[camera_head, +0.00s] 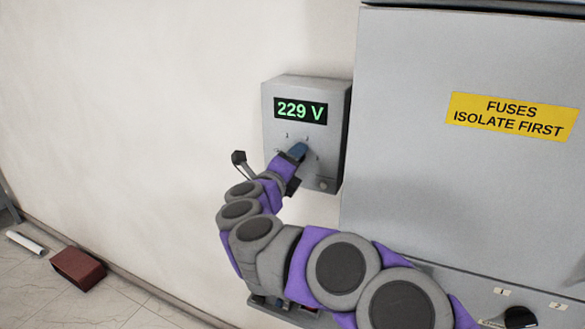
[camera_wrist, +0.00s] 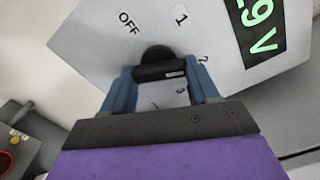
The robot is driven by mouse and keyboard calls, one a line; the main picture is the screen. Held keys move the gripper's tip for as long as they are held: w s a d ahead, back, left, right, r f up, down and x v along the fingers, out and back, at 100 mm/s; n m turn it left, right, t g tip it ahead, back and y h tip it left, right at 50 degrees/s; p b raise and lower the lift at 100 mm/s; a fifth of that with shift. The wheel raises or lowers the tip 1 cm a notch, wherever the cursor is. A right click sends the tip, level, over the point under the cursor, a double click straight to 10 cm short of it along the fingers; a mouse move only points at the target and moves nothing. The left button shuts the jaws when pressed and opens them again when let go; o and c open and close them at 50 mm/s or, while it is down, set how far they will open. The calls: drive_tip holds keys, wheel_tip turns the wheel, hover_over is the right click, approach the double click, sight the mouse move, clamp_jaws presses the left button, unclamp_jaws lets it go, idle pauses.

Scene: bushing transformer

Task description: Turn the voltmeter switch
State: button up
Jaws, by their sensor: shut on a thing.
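The voltmeter is a grey wall box (camera_head: 328,165) with a green display (camera_head: 301,110) reading 229 V. In the wrist view its face (camera_wrist: 95,40) is tilted, with OFF, 1, 2 and 3 marked around a black switch knob (camera_wrist: 156,55). My gripper (camera_wrist: 161,78) has its blue fingers on both sides of the knob's bar and is shut on it. The bar lies nearly level in the wrist view, with a small pale mark near its right end. In the head view my gripper (camera_head: 297,152) covers the knob.
A large grey cabinet (camera_head: 440,170) with a yellow fuse label (camera_head: 512,117) stands close on the right. A panel with a black knob (camera_head: 520,317) is below it. A dark red block (camera_head: 79,268) and a white tube (camera_head: 25,243) lie on the floor at left.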

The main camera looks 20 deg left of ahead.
drive_tip(key=shift+f+m+b, duration=0.3)
drive_tip(key=shift+f+m, duration=0.15)
drive_tip(key=shift+m, duration=0.15)
drive_tip(key=o, duration=0.8)
drive_tip(key=shift+o, duration=1.3)
drive_tip(key=shift+a+r, duration=0.1)
drive_tip(key=shift+r, duration=0.15)
drive_tip(key=s+a+p, duration=0.1)
drive_tip(key=s+p, duration=0.2)
drive_tip(key=s, duration=1.4)
drive_tip(key=shift+a, duration=0.25)
drive_tip(key=shift+s, duration=0.1)
